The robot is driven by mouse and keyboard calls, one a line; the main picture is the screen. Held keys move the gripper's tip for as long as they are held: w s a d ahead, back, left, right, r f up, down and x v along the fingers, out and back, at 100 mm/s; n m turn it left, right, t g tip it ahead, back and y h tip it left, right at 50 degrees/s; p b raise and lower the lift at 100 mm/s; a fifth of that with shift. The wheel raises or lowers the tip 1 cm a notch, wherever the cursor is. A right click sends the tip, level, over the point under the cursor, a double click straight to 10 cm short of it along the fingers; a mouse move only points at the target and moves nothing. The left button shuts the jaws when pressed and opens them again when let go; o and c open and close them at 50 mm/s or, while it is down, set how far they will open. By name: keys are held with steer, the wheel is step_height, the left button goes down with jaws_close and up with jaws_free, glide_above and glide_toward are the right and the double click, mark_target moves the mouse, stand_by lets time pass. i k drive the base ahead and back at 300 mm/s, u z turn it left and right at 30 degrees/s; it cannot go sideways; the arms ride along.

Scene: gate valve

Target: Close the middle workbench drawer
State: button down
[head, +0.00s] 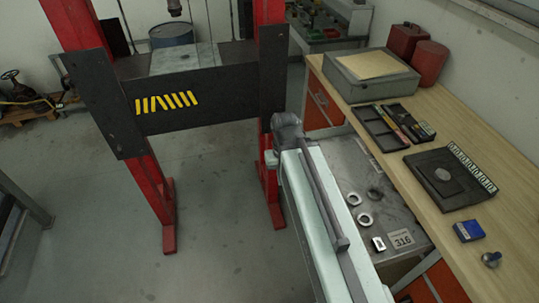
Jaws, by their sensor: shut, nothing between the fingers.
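The wooden-topped workbench (440,150) runs along the right side of the head view. The middle drawer (345,165) is pulled out to the left from under the bench top, between two red fronts. Its grey metal floor holds several metal rings and a card marked 316 (402,240). My pale arm link lies across the picture in front of the drawer's left side and hides the drawer's front and handle. The link ends in a grey joint near the drawer's far corner. My gripper's fingers are not visible, so I cannot tell whether they touch the drawer.
On the bench top are a grey case (372,75), a black divided tray (385,132), a dark plate (450,180), a blue box (468,231) and red cans (429,62). A red-and-black press frame (195,85) stands ahead.

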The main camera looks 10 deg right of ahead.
mark_target(353, 172)
steer(key=u, duration=1.55)
steer(key=i, duration=0.4)
steer(key=u, duration=0.25)
